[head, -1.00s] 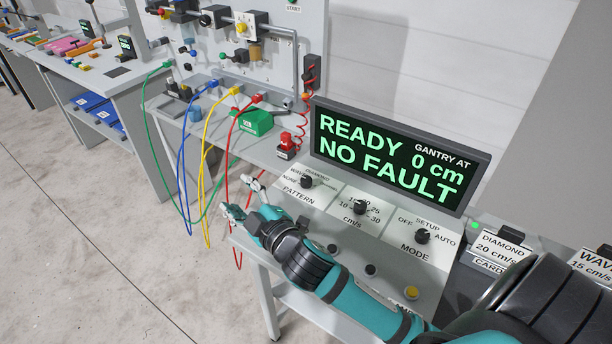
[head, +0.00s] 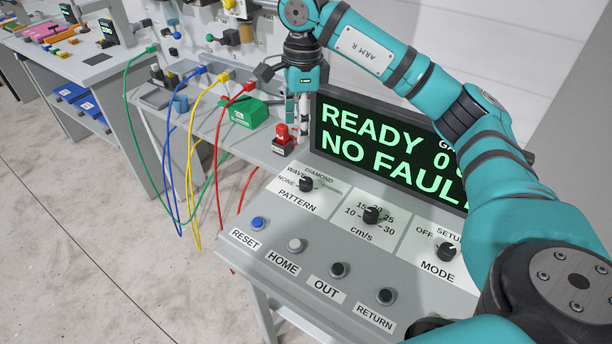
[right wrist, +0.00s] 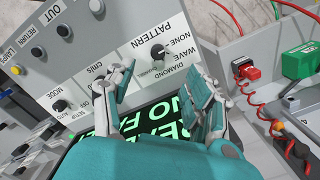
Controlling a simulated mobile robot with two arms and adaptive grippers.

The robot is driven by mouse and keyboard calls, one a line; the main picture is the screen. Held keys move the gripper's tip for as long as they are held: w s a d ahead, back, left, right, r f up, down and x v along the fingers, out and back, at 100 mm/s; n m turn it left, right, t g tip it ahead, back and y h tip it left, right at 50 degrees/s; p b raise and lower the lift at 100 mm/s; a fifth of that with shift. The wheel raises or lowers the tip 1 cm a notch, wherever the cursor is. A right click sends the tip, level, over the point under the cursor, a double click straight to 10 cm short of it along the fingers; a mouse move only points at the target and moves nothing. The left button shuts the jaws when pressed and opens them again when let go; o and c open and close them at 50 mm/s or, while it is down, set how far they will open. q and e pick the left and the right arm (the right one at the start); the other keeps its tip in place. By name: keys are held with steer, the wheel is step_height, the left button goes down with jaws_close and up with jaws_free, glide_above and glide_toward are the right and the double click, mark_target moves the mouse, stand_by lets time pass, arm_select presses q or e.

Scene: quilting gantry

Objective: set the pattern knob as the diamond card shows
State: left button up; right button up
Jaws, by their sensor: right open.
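My right gripper (head: 298,128) points down above the back of the panel, left of the display, apart from the knob. In the right wrist view its two fingers are spread and empty (right wrist: 163,76). The diamond card does not show now. My left gripper is out of view.
The display (head: 385,150) reads READY and NO FAULT, partly covered by my right arm. The speed knob (head: 372,215) and mode knob (head: 447,252) sit right of the pattern knob. A red button (head: 283,140) stands behind it. Several push buttons line the front.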

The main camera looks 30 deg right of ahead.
steer(key=d, duration=0.1)
steer(key=p, duration=0.3)
glide_toward(306, 180)
steer(key=shift+h, duration=0.3)
steer(key=f, duration=0.8)
steer(key=shift+a+f, duration=0.3)
steer(key=shift+f, duration=0.5)
jaws_close()
